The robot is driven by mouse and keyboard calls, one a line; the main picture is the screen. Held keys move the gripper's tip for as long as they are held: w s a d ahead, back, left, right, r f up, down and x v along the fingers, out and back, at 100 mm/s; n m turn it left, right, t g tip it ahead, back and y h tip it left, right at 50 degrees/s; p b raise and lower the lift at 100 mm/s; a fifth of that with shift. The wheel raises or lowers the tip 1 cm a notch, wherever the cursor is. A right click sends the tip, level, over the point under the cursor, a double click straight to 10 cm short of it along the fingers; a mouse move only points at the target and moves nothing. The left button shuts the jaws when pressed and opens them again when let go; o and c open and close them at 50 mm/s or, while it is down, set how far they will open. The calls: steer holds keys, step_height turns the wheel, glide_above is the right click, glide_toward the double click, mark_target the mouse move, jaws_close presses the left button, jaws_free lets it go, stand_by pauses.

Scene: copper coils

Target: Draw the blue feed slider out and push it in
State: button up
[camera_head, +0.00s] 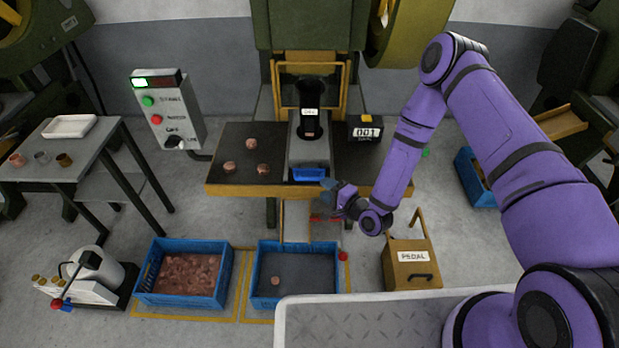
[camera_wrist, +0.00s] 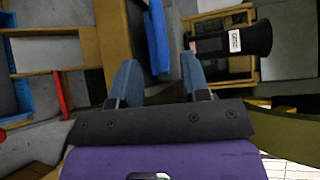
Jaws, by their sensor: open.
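The blue feed slider (camera_head: 310,174) shows as a blue block at the front of the grey press bed, near the bench's front edge. In the wrist view it is a long blue bar (camera_wrist: 157,38) at upper centre. My gripper (camera_head: 327,192) is just right of and below the slider in the head view. In the wrist view its blue fingers (camera_wrist: 160,75) are open, with nothing held between them. The bar lies ahead, roughly in line with the gap between the fingertips. I cannot tell whether either finger touches it.
A counter box (camera_head: 366,131) sits on the right. Below are a blue crate (camera_head: 262,300), a red bar (camera_head: 326,218) and the pedal box (camera_head: 411,268).

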mark_target(311, 180)
steer(key=x, duration=0.8)
jaws_close()
